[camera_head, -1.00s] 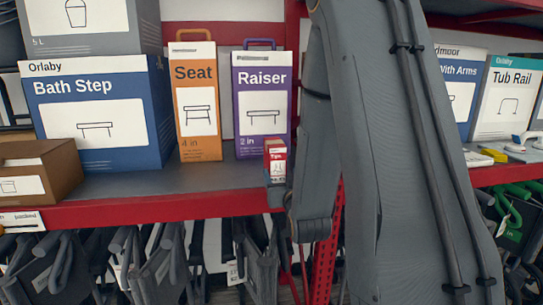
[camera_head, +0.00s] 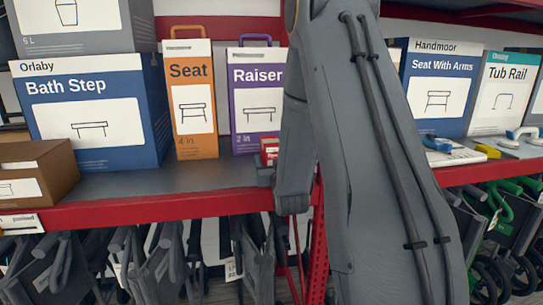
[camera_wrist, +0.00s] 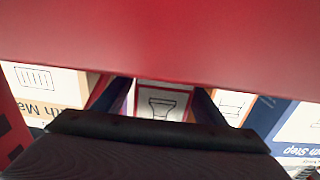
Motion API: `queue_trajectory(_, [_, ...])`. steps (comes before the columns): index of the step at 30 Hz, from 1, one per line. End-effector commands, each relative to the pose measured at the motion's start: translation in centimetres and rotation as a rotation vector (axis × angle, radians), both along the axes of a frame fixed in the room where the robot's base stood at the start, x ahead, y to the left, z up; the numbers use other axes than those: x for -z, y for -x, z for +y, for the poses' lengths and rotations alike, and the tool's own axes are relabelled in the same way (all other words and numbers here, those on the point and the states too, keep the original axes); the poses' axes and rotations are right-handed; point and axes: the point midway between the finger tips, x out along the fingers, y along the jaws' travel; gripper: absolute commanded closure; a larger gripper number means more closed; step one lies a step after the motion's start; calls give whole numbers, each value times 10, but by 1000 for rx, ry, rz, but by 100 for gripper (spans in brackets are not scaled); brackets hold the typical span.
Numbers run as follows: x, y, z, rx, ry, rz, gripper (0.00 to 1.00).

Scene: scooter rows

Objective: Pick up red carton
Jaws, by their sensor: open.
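The red carton (camera_head: 269,149) is small and stands on the grey shelf in front of the purple Raiser box in the head view. My arm and gripper hide its right side and lower part. My gripper (camera_head: 265,175) is at the shelf's front edge, close to the carton; whether they touch I cannot tell. In the wrist view my gripper (camera_wrist: 163,100) shows as two dark fingers, apart. A wide, plain red surface fills the top there; I cannot tell whether it is the carton or a shelf edge.
The Raiser box (camera_head: 257,102), orange Seat box (camera_head: 190,145) and blue Bath Step box (camera_head: 100,155) stand on the shelf behind and to the left. A brown box (camera_head: 40,178) is at the front left. The red shelf lip (camera_head: 150,212) runs below. Bare shelf shows left of the carton.

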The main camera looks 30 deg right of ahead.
Motion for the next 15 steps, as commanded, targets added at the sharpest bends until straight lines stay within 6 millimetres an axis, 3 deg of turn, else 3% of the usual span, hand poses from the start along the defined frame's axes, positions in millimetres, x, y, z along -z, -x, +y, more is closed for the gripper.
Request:
queue_trajectory(6, [0, -1, 1, -1, 0, 0, 35])
queue_trajectory(15, [0, -1, 1, -2, 0, 0, 84])
